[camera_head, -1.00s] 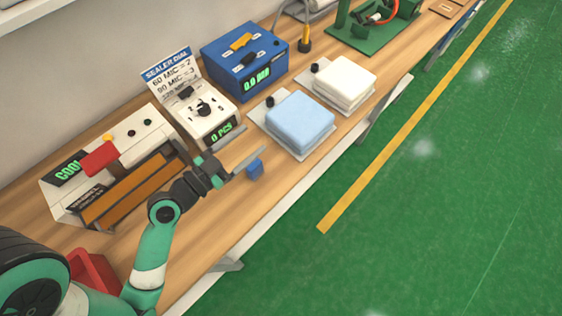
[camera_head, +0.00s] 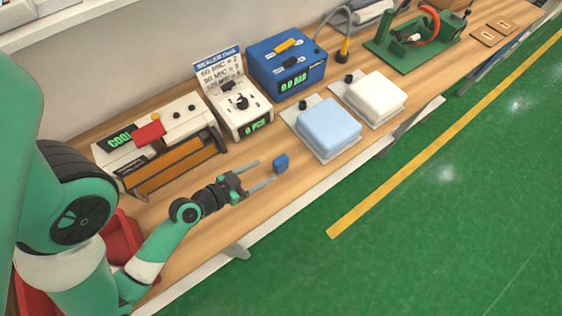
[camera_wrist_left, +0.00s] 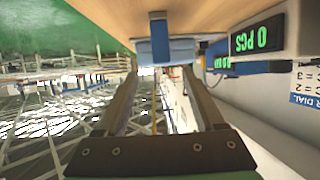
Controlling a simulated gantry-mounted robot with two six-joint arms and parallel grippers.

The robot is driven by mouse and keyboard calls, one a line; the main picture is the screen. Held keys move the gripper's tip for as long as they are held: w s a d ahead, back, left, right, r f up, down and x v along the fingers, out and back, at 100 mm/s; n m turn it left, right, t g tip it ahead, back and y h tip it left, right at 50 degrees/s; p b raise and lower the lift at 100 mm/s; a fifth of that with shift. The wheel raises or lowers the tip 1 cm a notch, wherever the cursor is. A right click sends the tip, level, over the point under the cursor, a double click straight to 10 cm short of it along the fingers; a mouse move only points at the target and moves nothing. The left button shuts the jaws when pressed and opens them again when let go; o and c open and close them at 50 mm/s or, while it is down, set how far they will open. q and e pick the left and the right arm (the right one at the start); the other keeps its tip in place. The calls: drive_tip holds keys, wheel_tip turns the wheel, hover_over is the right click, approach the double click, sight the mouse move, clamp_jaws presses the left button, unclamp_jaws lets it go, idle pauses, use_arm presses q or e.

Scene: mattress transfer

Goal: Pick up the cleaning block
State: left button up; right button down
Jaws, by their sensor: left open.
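A small blue block (camera_head: 281,162), the cleaning block, lies on the wooden bench near its front edge. My left gripper (camera_head: 266,171) is open and empty. Its two fingers point toward the block, and the block sits just beyond the fingertips, apparently not between them. In the left wrist view, the open fingers (camera_wrist_left: 162,85) reach forward, with the blue-grey block shape (camera_wrist_left: 159,45) ahead of them under the bench top, which appears at the top of that view. My right gripper is in neither view.
A light blue folded pad (camera_head: 329,126) and a white one (camera_head: 376,95) lie behind the block. A sealer machine (camera_head: 165,140), a dial box (camera_head: 243,108) and a blue box (camera_head: 287,68) stand along the wall. A red bin (camera_head: 122,235) is near my arm.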

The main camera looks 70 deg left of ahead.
sight(276, 164)
use_arm(q)
drive_tip(key=x, duration=0.4)
drive_tip(key=shift+w+p, duration=0.15)
drive_tip(key=shift+p, duration=0.15)
drive_tip(key=x, duration=0.5)
drive_tip(key=shift+a, duration=0.15)
clamp_jaws()
